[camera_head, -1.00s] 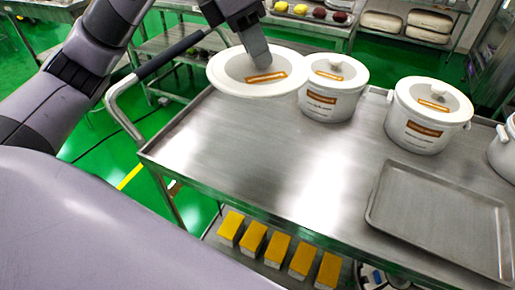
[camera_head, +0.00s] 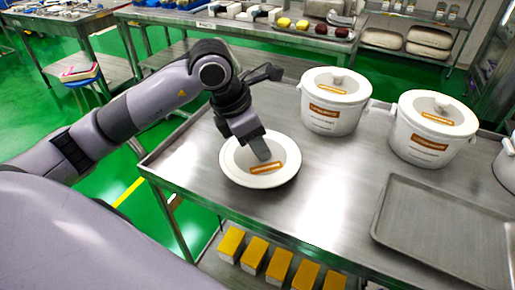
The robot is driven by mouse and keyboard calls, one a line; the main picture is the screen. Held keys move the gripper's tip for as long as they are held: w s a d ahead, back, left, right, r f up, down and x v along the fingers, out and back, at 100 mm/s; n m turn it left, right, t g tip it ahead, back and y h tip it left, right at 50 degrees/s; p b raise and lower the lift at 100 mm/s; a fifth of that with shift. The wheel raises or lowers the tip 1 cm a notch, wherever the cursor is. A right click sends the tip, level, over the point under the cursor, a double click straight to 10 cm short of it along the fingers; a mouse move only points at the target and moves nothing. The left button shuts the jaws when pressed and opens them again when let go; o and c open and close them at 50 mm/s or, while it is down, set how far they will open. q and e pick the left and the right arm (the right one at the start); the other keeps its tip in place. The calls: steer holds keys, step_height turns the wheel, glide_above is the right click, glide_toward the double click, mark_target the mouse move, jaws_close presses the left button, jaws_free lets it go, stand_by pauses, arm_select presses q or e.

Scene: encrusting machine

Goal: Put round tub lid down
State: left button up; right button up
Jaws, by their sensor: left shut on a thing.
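The round tub lid (camera_head: 284,178) is white with an orange label and a raised rim. It is low over the left part of the steel cart top (camera_head: 335,195); I cannot tell for sure whether it touches the surface. My left gripper (camera_head: 262,156) points down at the lid's middle and is shut on it; its fingertips hide the grip point. Two white tubs with lids on, a nearer-left one (camera_head: 330,115) and a right one (camera_head: 428,145), stand upright behind and to the right of the lid. My right gripper is not in view.
An empty metal tray (camera_head: 445,235) lies on the cart's right side. Another white tub (camera_head: 507,160) is cut off at the right edge. Yellow-topped blocks (camera_head: 253,254) sit on the lower shelf. Bare steel lies between lid and tray.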

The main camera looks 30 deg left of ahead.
arm_select(q)
steer(key=shift+f, duration=0.95)
steer(key=shift+f, duration=0.1)
steer(key=o, duration=1)
steer(key=shift+o, duration=0.2)
steer(key=shift+a+r, duration=0.1)
steer(key=shift+r, duration=0.35)
steer(key=v, duration=1.1)
steer(key=shift+s+r+p, duration=0.15)
steer(key=shift+p, duration=0.15)
